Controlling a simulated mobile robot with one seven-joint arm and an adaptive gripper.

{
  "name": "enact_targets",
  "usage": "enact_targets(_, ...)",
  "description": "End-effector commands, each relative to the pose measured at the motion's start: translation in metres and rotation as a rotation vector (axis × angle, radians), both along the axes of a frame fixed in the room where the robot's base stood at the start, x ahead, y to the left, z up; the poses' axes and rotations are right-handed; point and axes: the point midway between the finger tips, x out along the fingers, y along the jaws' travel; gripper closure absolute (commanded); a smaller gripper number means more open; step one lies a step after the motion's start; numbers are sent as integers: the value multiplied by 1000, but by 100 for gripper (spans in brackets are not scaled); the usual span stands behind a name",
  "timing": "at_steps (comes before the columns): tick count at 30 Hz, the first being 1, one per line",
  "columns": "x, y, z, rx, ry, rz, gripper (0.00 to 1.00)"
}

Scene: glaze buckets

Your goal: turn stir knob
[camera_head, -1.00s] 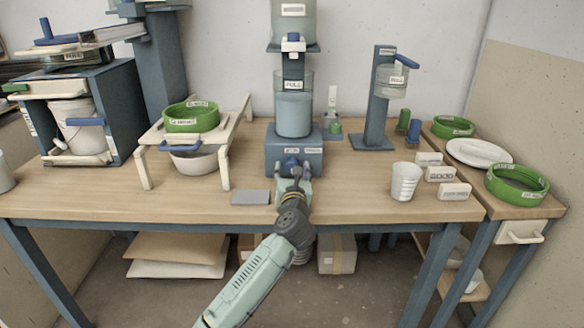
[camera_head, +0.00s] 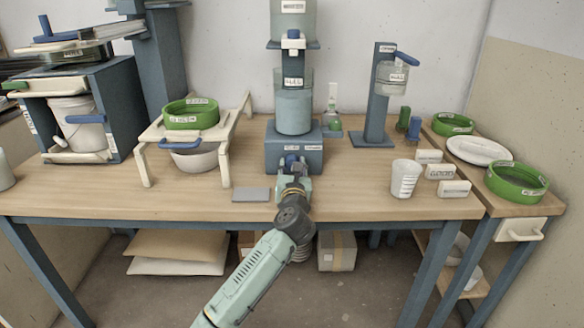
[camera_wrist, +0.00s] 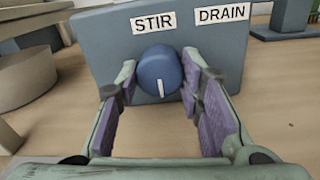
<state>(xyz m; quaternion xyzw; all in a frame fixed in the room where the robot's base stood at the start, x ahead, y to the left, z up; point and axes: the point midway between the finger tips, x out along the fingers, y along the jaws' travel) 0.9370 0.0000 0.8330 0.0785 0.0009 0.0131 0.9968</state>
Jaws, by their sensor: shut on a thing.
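The stir knob (camera_wrist: 160,72) is a round blue knob with a white pointer line, under the STIR label (camera_wrist: 153,22) on the blue-grey base of the stirrer. In the wrist view the pointer stands close to vertical, on the knob's lower face. In the head view the knob (camera_head: 291,162) shows on the front of the stirrer base (camera_head: 310,158). My gripper (camera_wrist: 161,82) reaches the knob from the front, one purple-padded finger on each side, and is shut on it. The exact contact at the fingertips is partly hidden.
A DRAIN label (camera_wrist: 222,14) sits right of STIR; no drain control shows below it. A flat grey block (camera_head: 251,194) lies left of my gripper. A white cup (camera_head: 404,179) and white labelled blocks (camera_head: 454,188) stand to the right.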

Motion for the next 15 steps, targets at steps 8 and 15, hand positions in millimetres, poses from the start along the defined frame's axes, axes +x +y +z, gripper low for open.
enact_targets(8,0,0,0,-10,1,0,94)
enact_targets(15,0,0,-1,-96,0,0,94)
